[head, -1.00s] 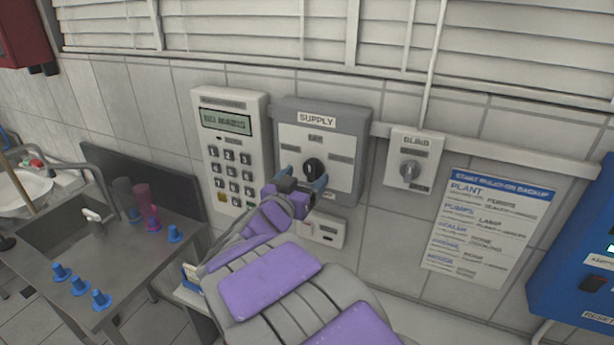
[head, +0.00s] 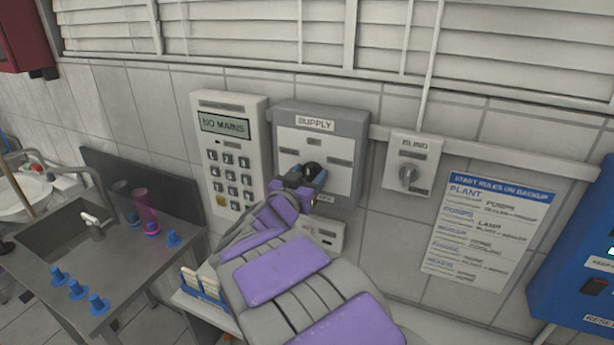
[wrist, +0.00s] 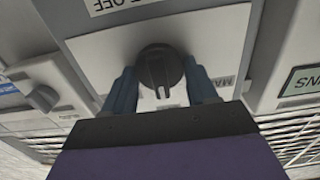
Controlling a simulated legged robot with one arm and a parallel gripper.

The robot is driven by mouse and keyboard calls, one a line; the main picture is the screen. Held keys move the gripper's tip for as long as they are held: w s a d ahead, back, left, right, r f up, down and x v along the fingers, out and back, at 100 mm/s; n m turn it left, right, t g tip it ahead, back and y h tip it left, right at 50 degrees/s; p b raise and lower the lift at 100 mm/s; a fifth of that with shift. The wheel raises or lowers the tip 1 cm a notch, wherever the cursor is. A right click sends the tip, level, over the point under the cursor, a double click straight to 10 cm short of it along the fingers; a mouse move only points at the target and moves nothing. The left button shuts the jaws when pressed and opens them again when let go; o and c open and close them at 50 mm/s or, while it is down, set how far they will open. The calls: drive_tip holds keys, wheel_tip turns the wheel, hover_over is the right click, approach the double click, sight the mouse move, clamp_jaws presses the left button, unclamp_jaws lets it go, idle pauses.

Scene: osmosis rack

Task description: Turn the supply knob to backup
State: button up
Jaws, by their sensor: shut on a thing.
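The supply box (head: 360,125) is a grey box on the tiled wall with a white face plate and a "SUPPLY" label. Its black round knob (head: 313,170) is at the middle of the plate, partly covered by my gripper. My gripper (head: 308,177) has blue fingers and is shut on the knob. In the wrist view the knob (wrist: 160,68) sits between the two blue fingers (wrist: 163,92), with its grip ridge pointing toward the gripper. A label ending in "OFF" shows at the top of that view, and one starting "MA" is partly hidden at the right.
A keypad (head: 230,125) reading "NO MAINS" is left of the box. A blind switch (head: 409,177) and a rules sheet (head: 485,235) are to the right. A blue cabinet (head: 580,270) stands far right. A metal sink bench (head: 125,270) with blue cones is at left.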

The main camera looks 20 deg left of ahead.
drive_tip(key=c, duration=0.3)
drive_tip(key=shift+m, duration=0.3)
drive_tip(key=m+b, duration=0.1)
drive_tip(key=m, duration=0.4)
drive_tip(key=m+b, duration=0.3)
drive_tip(key=m, duration=0.3)
drive_tip(key=shift+d+f, duration=0.15)
drive_tip(key=shift+m, duration=0.3)
drive_tip(key=o, duration=1)
drive_tip(key=shift+o, duration=0.2)
